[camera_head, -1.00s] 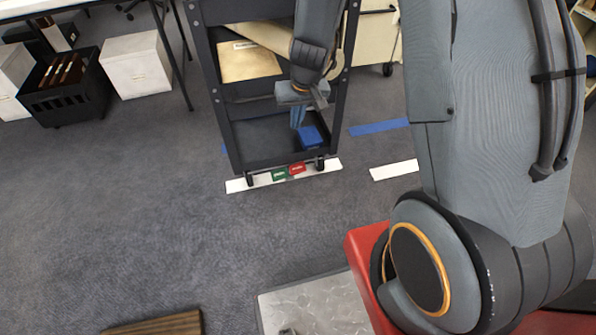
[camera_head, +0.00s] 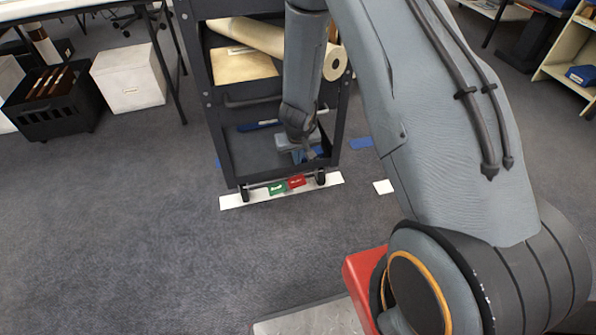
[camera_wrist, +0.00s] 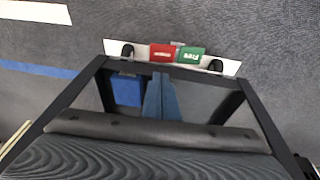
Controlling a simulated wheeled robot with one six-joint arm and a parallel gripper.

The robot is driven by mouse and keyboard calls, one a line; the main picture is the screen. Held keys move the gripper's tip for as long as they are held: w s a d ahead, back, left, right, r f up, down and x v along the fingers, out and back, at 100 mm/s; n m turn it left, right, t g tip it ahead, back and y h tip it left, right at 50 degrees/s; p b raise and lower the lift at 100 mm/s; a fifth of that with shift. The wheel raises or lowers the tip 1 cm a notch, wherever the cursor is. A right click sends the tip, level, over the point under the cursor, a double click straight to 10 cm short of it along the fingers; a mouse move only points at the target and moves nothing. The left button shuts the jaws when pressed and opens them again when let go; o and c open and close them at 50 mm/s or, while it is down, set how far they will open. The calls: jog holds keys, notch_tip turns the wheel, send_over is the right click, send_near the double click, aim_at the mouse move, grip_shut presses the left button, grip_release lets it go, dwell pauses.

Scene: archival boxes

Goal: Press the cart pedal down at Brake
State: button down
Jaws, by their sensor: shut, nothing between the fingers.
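The dark cart (camera_head: 222,135) stands with its lower end at a white floor strip. At that end are two small pedals: a green one (camera_head: 277,188) and a red one (camera_head: 296,181). In the wrist view the red pedal (camera_wrist: 162,53) is left of the green pedal (camera_wrist: 191,55), which seems to read "Free"; the red label is too small to read. My gripper (camera_head: 310,156) is low at the cart's bottom shelf, behind and above the pedals. In the wrist view its fingers (camera_wrist: 160,82) are together, empty, pointing toward the pedals, apart from them.
A blue box (camera_wrist: 127,91) lies on the bottom shelf beside my fingers. A paper roll (camera_head: 270,42) lies on the upper shelf. Open carpet (camera_head: 140,240) lies in front of the cart.

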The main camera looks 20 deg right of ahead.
jog(key=b, duration=0.7)
send_over(302, 181)
jog(key=a, duration=0.2)
jog(key=f, duration=1.1)
jog(key=shift+s+d+f, duration=0.2)
jog(key=shift+f, duration=0.05)
jog(key=shift+d+f+b, duration=0.15)
jog(key=shift+f+b, duration=0.35)
jog(key=shift+f, duration=0.4)
jog(key=shift+s+d, duration=0.1)
jog(key=shift+d+f+p, duration=0.3)
jog(key=shift+d+p, duration=0.2)
jog(key=shift+p, duration=0.55)
jog(key=shift+d+f+p, duration=0.55)
jog(key=shift+f+p, duration=0.1)
jog(key=shift+f, duration=0.2)
